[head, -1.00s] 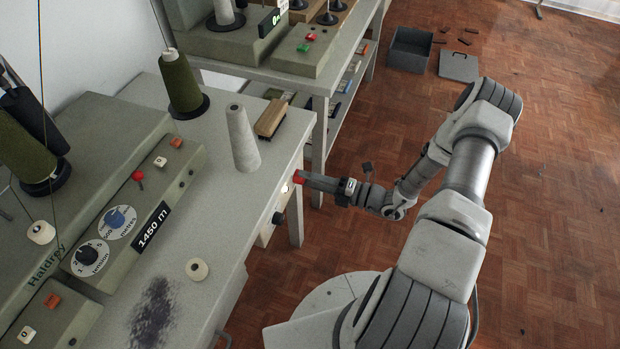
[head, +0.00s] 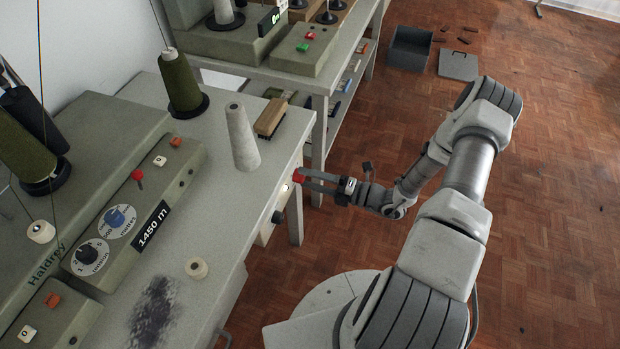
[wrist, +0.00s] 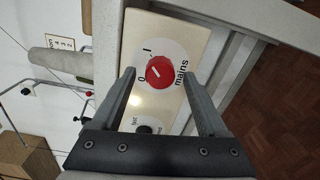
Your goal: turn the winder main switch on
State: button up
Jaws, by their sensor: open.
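The mains switch is a round red knob (wrist: 159,71) on a pale dial marked 0, I and "mains". It sits on a cream panel (wrist: 185,32); the knob also shows at the table's side in the head view (head: 298,175). A short white mark is on the knob, but I cannot tell surely which label it points to. My gripper (wrist: 160,76) is open, with one finger on each side of the knob and visible gaps between. In the head view my gripper (head: 305,180) is at the panel, its fingers spread.
A dark knob (wrist: 143,130) sits beside the switch, with a small bright spot between them. The table (head: 215,215) holds a grey cone (head: 241,138), a brush (head: 270,118) and the winder (head: 90,185). Open floor lies to the right.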

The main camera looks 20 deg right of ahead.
jog(key=v, duration=1.7)
jog(key=shift+s+d+p, duration=0.15)
jog(key=shift+p, duration=0.25)
